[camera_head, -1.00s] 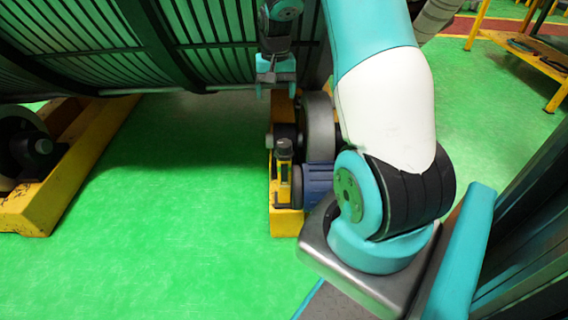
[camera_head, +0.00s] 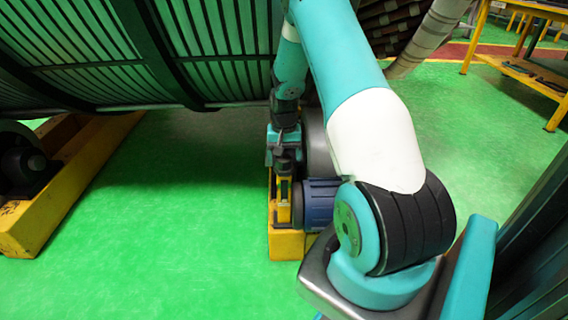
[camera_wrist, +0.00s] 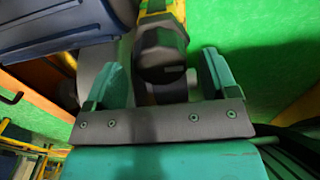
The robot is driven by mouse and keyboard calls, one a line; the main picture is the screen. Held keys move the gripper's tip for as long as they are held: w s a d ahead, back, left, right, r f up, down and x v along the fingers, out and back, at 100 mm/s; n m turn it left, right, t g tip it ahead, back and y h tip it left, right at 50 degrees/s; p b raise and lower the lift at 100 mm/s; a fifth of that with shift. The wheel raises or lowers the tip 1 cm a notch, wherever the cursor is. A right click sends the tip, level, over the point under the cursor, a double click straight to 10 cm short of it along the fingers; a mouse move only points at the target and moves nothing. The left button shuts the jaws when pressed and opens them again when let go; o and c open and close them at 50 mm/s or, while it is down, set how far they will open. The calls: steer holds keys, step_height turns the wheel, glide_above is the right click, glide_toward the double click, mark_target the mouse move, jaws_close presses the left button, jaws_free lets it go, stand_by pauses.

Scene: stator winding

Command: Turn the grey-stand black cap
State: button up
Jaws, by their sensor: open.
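The black cap (camera_wrist: 160,48) is a dark faceted knob on top of a small post with yellow sides. In the wrist view it shows between the two teal fingers of my gripper (camera_wrist: 160,64), with a gap visible on either side. My gripper is open and holds nothing. In the head view my gripper (camera_head: 283,146) is right over the post (camera_head: 283,205), and its fingers and wrist mostly hide the cap. I cannot tell whether a finger touches the cap. No clearly grey stand shows at the post; its visible sides are yellow.
A blue ribbed motor (camera_head: 319,203) sits close to the right of the post, on a yellow base (camera_head: 286,245). A grey roller (camera_head: 316,145) stands behind. The large ribbed drum (camera_head: 90,50) overhangs at the back left. The green floor (camera_head: 165,210) to the left is clear.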

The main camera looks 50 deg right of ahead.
steer(key=shift+f, duration=0.95)
steer(key=shift+c, duration=0.3)
steer(key=c, duration=0.9)
steer(key=shift+r, duration=0.1)
